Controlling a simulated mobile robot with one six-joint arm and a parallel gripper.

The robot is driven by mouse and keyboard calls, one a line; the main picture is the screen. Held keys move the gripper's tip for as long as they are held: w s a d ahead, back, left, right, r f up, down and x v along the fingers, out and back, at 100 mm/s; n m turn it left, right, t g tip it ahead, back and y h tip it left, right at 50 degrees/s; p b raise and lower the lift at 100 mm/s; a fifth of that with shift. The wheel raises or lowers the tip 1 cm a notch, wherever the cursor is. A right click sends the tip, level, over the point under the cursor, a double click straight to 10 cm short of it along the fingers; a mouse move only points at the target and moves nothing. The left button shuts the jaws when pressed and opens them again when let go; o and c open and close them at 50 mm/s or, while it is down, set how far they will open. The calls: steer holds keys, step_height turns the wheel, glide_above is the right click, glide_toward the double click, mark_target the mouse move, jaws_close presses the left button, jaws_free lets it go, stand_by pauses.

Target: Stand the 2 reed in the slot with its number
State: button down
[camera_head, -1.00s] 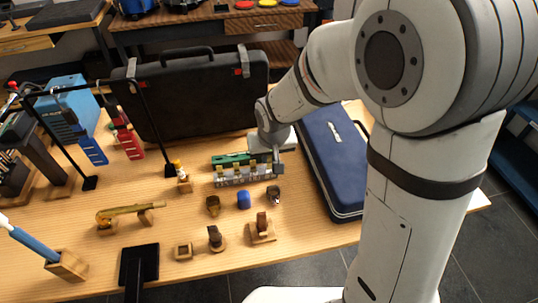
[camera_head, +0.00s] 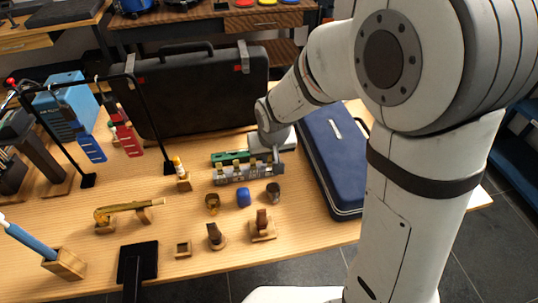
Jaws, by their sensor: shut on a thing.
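The reed rack (camera_head: 222,181) is a grey, slotted holder near the middle of the table, with several small pale-yellow pieces in a row along it. A green case or strip (camera_head: 222,158) lies just behind it. My gripper (camera_head: 275,157) points down at the right end of the rack. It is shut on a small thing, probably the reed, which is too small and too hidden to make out. I cannot tell whether that thing touches the rack. The slot numbers cannot be read.
Small mouthpieces and caps, including a blue cap (camera_head: 243,197), stand in front of the rack. A navy case (camera_head: 333,165) lies to the right, and a black case (camera_head: 195,95) stands behind. A black hanging stand (camera_head: 149,115) is to the left. Bare table lies at front right.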

steer(key=c, duration=1.3)
jaws_free()
steer(key=shift+c, duration=0.2)
steer(key=p+v, duration=0.1)
steer(key=v, duration=0.6)
steer(key=shift+r, duration=0.4)
steer(key=shift+s, duration=0.2)
steer(key=s+d+r+m+p, duration=0.2)
steer(key=s+d+r+p, duration=0.5)
steer(key=s+d+r, duration=0.4)
steer(key=s+d, duration=0.3)
steer(key=d, duration=0.1)
steer(key=shift+s+d+r+m+g+h, duration=0.2)
steer(key=shift+d+r+m+g+h, duration=0.1)
steer(key=shift+r+m+h, duration=0.1)
